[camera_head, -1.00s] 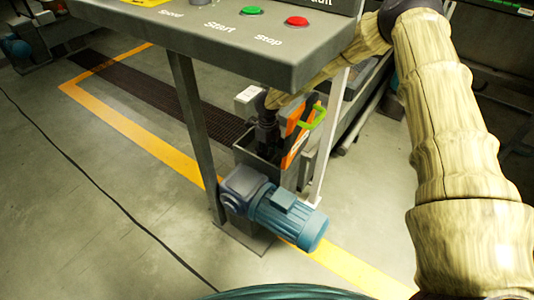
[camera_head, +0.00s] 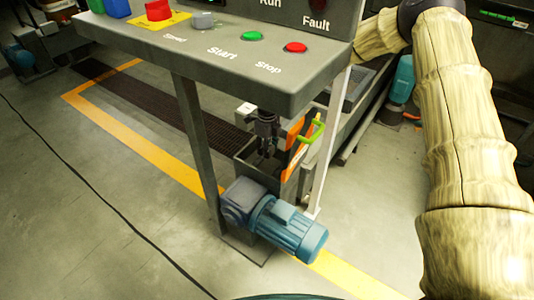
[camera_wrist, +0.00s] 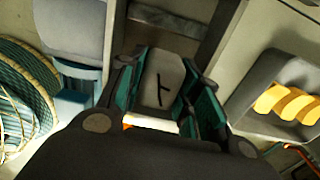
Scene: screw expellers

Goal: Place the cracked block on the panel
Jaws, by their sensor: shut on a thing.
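The pale cracked block (camera_wrist: 160,78), with a black crack mark, sits between the teal fingers of my gripper (camera_wrist: 165,98) in the wrist view. My gripper is shut on it. In the head view my dark gripper (camera_head: 267,135) hangs beyond and below the panel's front edge, by a grey bin; the block is not clearly seen there. The grey control panel (camera_head: 285,82) spans the top, with Start and Stop buttons, a Speed knob and Run and Fault labels. A blue block (camera_head: 117,8) and a green block (camera_head: 97,5) stand at its left end.
The panel also carries a red button (camera_head: 158,10) on a yellow plate. Its leg (camera_head: 198,150) and a blue motor (camera_head: 290,228) stand below, near the grey bin (camera_head: 250,160). A hopper with a yellow screw (camera_wrist: 287,100) shows in the wrist view.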

